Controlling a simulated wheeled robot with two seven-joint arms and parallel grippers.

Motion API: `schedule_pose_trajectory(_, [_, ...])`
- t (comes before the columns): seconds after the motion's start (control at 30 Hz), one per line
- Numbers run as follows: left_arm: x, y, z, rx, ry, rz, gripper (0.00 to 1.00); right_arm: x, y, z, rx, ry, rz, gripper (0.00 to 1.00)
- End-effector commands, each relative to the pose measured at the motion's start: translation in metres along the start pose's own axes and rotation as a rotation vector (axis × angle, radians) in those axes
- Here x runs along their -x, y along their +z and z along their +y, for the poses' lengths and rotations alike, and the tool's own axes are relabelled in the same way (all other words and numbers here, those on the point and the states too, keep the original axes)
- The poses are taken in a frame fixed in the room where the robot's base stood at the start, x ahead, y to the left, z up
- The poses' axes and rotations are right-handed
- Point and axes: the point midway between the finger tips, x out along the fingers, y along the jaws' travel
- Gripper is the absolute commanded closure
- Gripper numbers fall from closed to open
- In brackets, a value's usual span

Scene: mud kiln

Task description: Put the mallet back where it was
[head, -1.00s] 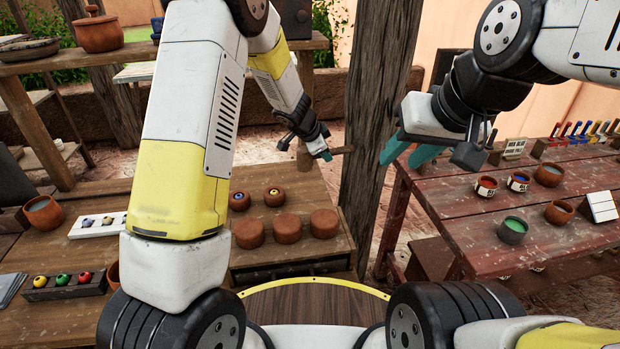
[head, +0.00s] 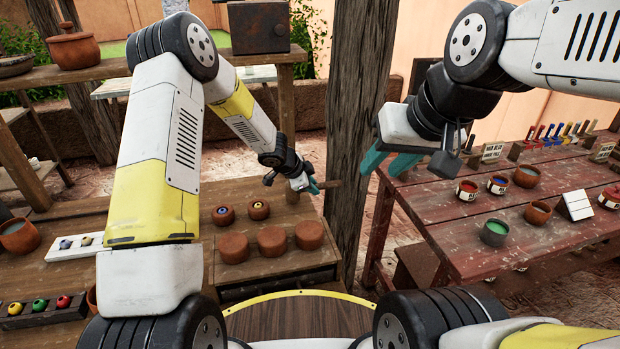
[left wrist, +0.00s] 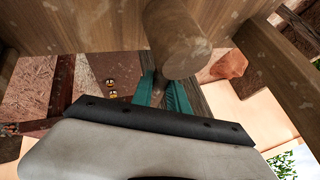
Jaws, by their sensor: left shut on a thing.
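My left gripper (head: 313,186) is above the far right end of the left wooden table (head: 190,262). Whether the mallet touches the table cannot be told. My right gripper (head: 390,160) is open and empty, left of the red table's far end.
Several clay discs (head: 272,242) and two small pots (head: 258,209) sit on a raised board near the left gripper. A wooden post (head: 352,110) stands close to its right. The red table (head: 470,235) holds paint pots and a white card (head: 576,205).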

Motion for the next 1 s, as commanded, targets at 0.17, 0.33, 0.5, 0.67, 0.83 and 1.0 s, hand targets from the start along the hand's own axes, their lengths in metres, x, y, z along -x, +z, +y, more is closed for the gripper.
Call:
schedule_pose_trajectory(0.17, [-0.009,0.004,0.004,-0.001,-0.001,0.002,1.0,0.0,0.0,0.0,0.0,0.0,0.0,0.64])
schedule_pose_trajectory(0.33, [-0.013,0.006,0.005,-0.003,-0.005,0.001,1.0,0.0,0.0,0.0,0.0,0.0,0.0,0.64])
schedule_pose_trajectory(0.5, [-0.013,0.007,0.005,-0.003,-0.005,0.001,1.0,0.0,0.0,0.0,0.0,0.0,0.0,0.64])
schedule_pose_trajectory(0.67, [-0.014,0.007,0.006,-0.002,-0.004,0.001,1.0,0.0,0.0,0.0,0.0,0.0,0.0,0.64])
schedule_pose_trajectory(0.83, [-0.015,0.008,0.006,-0.001,-0.004,0.0,0.58,0.0,0.0,0.0,0.0,0.0,0.0,0.64])
schedule_pose_trajectory(1.0, [-0.015,0.008,0.006,-0.002,-0.004,0.0,0.58,0.0,0.0,0.0,0.0,0.0,0.0,0.64])
